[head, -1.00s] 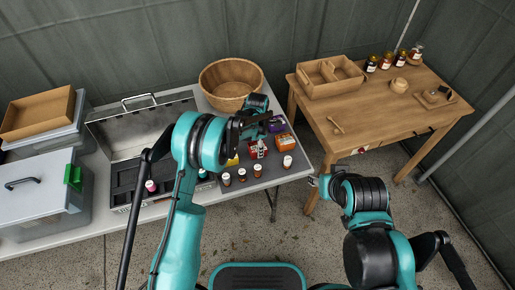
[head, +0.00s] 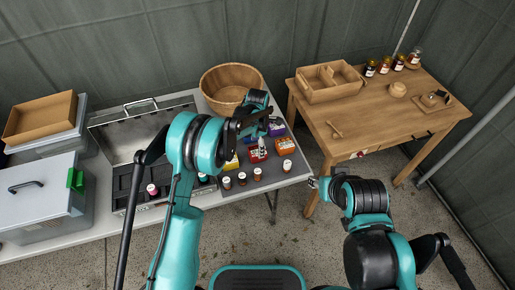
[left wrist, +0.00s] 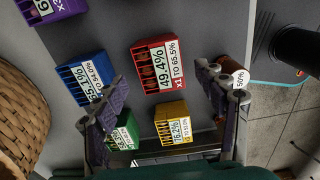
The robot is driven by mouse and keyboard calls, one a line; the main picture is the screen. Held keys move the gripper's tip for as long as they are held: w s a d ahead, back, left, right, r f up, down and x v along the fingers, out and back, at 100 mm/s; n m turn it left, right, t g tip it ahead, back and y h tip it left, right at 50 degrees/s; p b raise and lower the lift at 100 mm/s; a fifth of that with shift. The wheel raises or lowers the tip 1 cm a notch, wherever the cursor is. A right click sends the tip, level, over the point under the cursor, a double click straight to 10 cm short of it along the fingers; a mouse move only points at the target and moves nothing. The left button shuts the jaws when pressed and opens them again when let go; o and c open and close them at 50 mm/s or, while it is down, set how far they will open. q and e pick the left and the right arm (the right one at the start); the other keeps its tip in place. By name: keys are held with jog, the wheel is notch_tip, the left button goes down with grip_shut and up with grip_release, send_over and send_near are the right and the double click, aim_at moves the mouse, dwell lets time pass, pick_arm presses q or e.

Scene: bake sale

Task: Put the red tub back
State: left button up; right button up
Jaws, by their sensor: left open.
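The red tub (left wrist: 163,65) with a white percentage label stands on the dark grey mat in the left wrist view. In the head view the red tub (head: 258,153) is partly covered by my left gripper (head: 264,127). My left gripper (left wrist: 165,90) is open, with one fingertip on each side of the red tub in the left wrist view. I cannot tell the height between the fingertips and the tub. Nothing is held. My right arm is at the lower right of the head view, and its gripper (head: 313,183) is small there; its jaws are unclear.
Blue (left wrist: 88,76), purple (left wrist: 50,8), green (left wrist: 124,133), yellow (left wrist: 173,124) and orange (head: 285,145) tubs stand close around. Small bottles (head: 242,178) line the mat's front. A wooden basket (head: 230,83) is behind. A wooden table (head: 385,110) stands at the right.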

pick_arm(q)
notch_tip(320, 180, up, 7)
jog(key=p, duration=0.2)
notch_tip(320, 180, up, 9)
jog(key=m+t, duration=0.1)
jog(key=m, duration=0.2)
send_over(257, 150)
jog(key=s+a, duration=0.3)
jog(key=a, duration=0.1)
jog(key=s+a+r+m+t, duration=0.2)
jog(key=s+a+r+m, duration=0.35)
jog(key=s+r, duration=0.2)
jog(key=s+a+m+t, duration=0.2)
jog(key=s+a+m, duration=0.2)
jog(key=s, duration=0.5)
jog(key=s+a+r+m+t, duration=0.1)
jog(key=s+a+m, duration=0.3)
jog(key=s+m, duration=0.5)
jog(key=shift+t, duration=0.6)
